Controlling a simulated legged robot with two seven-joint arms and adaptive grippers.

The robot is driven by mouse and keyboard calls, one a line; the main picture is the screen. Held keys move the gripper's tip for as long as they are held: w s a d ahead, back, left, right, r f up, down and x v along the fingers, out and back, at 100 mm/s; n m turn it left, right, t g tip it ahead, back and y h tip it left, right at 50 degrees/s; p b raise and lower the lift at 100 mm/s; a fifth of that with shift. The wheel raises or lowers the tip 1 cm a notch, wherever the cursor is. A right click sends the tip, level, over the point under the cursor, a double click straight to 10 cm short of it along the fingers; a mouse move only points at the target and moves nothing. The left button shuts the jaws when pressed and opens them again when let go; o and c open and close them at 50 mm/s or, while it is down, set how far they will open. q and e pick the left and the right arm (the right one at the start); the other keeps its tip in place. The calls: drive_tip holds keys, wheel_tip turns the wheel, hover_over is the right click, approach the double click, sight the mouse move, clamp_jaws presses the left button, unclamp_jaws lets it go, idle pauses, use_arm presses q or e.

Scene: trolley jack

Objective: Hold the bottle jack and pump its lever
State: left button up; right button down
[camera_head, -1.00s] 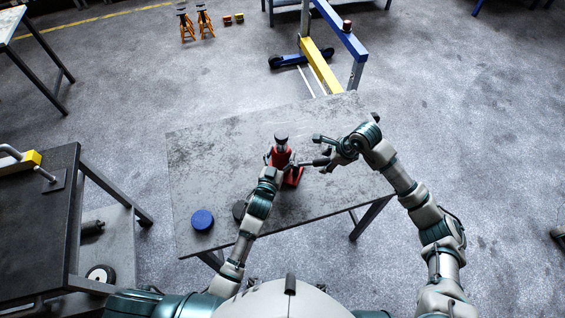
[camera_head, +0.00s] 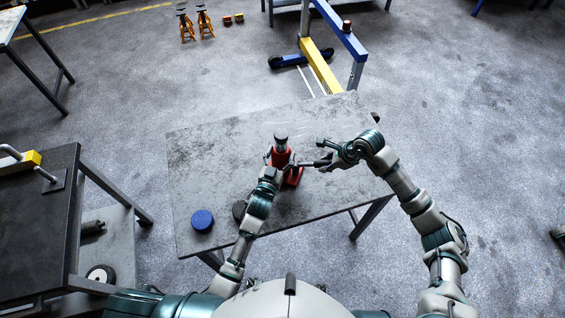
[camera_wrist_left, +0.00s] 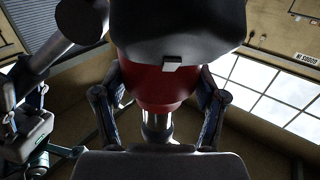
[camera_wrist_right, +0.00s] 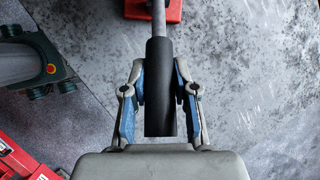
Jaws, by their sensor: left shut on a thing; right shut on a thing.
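The red bottle jack (camera_head: 281,158) with a dark round top stands upright on the grey metal table (camera_head: 220,160). My left gripper (camera_head: 272,163) is shut around its body; in the left wrist view the red body (camera_wrist_left: 155,88) sits between both fingers, below a dark cap. The lever (camera_head: 311,164) sticks out from the jack to the right. My right gripper (camera_head: 328,158) is shut on its end; in the right wrist view the black lever grip (camera_wrist_right: 160,85) lies between the blue-padded fingers, its rod running up to the red base (camera_wrist_right: 172,10).
A blue round lid (camera_head: 202,220) and a dark round piece (camera_head: 240,209) lie on the table near its front. A dark workbench (camera_head: 45,210) stands at left. A blue and yellow hoist (camera_head: 335,45) stands behind. The table's right part is mostly clear.

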drive_tip(key=f+y, duration=0.1)
drive_tip(key=d+f+y, duration=0.1)
drive_tip(key=f+t+y, duration=0.1)
drive_tip(key=shift+s+d+f+y, duration=0.2)
drive_tip(key=shift+d+f+y, duration=0.1)
drive_tip(key=shift+f, duration=0.1)
drive_tip(key=r+h, duration=0.1)
drive_tip(key=a+r+h, duration=0.1)
drive_tip(key=r, duration=0.1)
drive_tip(key=shift+w+a+g+h, duration=0.2)
drive_tip(key=shift+a+g+h, duration=0.1)
drive_tip(key=shift+h, duration=0.1)
drive_tip(key=shift+a+r+h, duration=0.2)
drive_tip(key=shift+r+h, duration=0.3)
drive_tip(key=shift+h, duration=0.1)
drive_tip(key=c, duration=0.9)
unclamp_jaws()
drive_tip(key=shift+w, duration=0.1)
drive_tip(key=shift+d, duration=0.1)
